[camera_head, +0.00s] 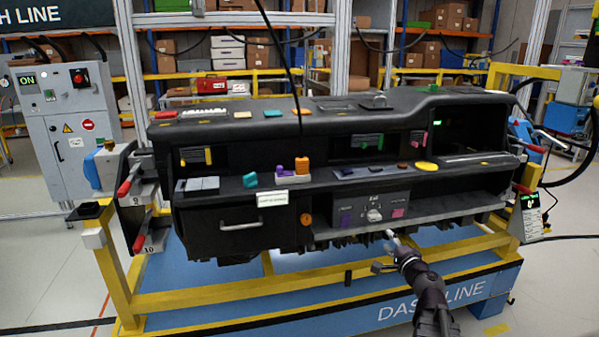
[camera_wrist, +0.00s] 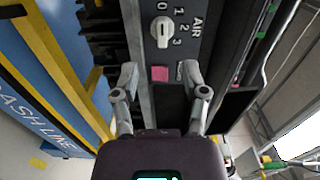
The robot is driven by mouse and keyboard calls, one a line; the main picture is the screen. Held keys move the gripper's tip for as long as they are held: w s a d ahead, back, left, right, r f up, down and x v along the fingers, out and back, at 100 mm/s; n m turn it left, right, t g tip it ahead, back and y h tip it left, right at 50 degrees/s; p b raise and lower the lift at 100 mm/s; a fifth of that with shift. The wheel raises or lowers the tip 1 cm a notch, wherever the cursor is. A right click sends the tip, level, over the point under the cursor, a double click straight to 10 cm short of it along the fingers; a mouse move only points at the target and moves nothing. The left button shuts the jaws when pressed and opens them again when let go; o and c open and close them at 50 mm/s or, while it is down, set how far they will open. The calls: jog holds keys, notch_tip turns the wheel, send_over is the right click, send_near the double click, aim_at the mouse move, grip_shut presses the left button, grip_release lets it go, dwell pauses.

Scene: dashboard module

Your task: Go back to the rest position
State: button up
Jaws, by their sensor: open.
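My gripper (camera_head: 391,243) is in front of the lower right part of the black dashboard module (camera_head: 350,125), just below its control panel. In the wrist view my gripper (camera_wrist: 158,75) is open, with its two fingers apart and nothing between them. Beyond the fingertips are a pink square (camera_wrist: 160,73) and a white rotary knob (camera_wrist: 162,31) marked AIR with positions 1, 2 and 3. The knob also shows in the head view (camera_head: 374,215), a little above and left of my gripper. I see no contact between the fingers and the panel.
A yellow frame (camera_head: 190,297) with a blue base carries the module, close to my arm. Red-handled clamps (camera_head: 130,180) stand at its sides. Small coloured pieces, including an orange one (camera_head: 302,166), lie on its ledge. Open floor (camera_head: 560,270) is at the right.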

jog(key=s+a+f+n+g+y, duration=0.1)
jog(key=s+a+f+n+g, duration=0.3)
jog(key=a+f+n+g, duration=0.4)
jog(key=s+a+f+n+g+y, duration=0.2)
jog(key=s+a+f+n+g, duration=0.3)
jog(key=a, duration=0.4)
jog(key=s+d+f+n+g+h, duration=0.1)
jog(key=s+f+n+g+h, duration=0.2)
jog(key=s+f+g+h, duration=0.4)
notch_tip(320, 180, up, 27)
jog(key=t+y+p, duration=0.1)
jog(key=t+p, duration=0.1)
jog(key=p, duration=2.3)
jog(key=shift+s+d+f, duration=0.2)
jog(key=shift+s, duration=0.1)
jog(key=shift+a, duration=0.1)
